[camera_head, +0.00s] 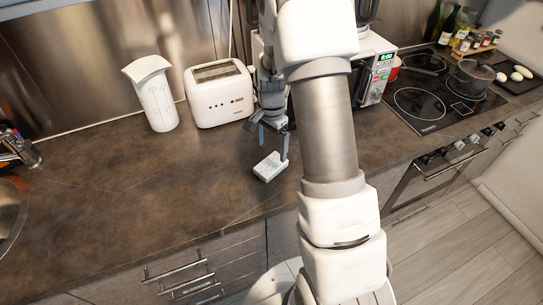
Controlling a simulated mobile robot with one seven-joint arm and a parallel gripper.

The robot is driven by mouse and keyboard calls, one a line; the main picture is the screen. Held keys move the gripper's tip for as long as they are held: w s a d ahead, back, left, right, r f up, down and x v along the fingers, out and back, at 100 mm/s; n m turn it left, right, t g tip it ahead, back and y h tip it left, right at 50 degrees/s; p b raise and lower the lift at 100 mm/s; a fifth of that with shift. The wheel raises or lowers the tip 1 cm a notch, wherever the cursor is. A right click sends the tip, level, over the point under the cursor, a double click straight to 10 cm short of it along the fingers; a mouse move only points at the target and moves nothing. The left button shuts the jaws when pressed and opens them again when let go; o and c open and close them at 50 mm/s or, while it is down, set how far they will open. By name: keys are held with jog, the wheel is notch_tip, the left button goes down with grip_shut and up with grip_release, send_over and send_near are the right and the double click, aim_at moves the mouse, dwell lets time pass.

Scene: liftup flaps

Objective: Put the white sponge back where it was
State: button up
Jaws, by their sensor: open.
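The white sponge (269,167) is a small pale block lying on the brown counter (150,205), in front of the toaster and microwave. My gripper (272,150) points down at the sponge with its fingers apart. One finger stands at the sponge's right edge and the other is above its far left side. I cannot tell from this view whether the fingers touch the sponge. My arm hides part of the counter and of the microwave behind it.
A white toaster (219,94) and a white pitcher-like container (154,99) stand by the back wall. A microwave (376,72) is behind my arm. A hob (440,99) with a pot (470,78) is at the right. The counter left of the sponge is clear up to the sink (10,212).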

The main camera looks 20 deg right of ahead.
jog(key=s+a+r+n+t, duration=0.1)
jog(key=s+a+r+n, duration=0.2)
jog(key=r, duration=0.7)
jog(key=s+a+r+n+t, duration=0.1)
jog(key=s+a+r+n, duration=0.2)
jog(key=r, duration=0.6)
jog(key=s+a+r+n+t, duration=0.1)
jog(key=s+r+n, duration=0.2)
jog(key=s, duration=0.4)
jog(key=s+a+r+n+t, duration=0.2)
jog(key=s+r+n, duration=0.2)
jog(key=s, duration=0.4)
jog(key=shift+s+a+n+t, duration=0.2)
jog(key=shift+a+n+t, duration=0.1)
